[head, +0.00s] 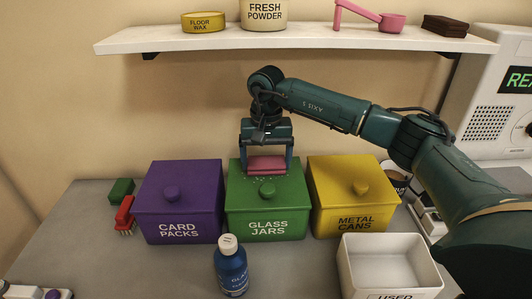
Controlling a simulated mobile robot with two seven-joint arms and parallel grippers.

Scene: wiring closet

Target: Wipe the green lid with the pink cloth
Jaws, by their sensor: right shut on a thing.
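The green lid (240,197) tops the green box labelled GLASS JARS (267,226), in the middle of the row in the head view. Small pale specks show on the lid around its centre. My right gripper (267,165) points down over the lid and is shut on the folded pink cloth (267,164). The cloth is at the back part of the lid, close above or touching it; I cannot tell which. My left gripper is not in view.
A purple box (178,210) and a yellow box (352,212) flank the green one. A blue bottle (231,268) stands in front. A white bin (389,270) labelled USED is front right. A red brush (125,214) lies left. A shelf (300,40) hangs above.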

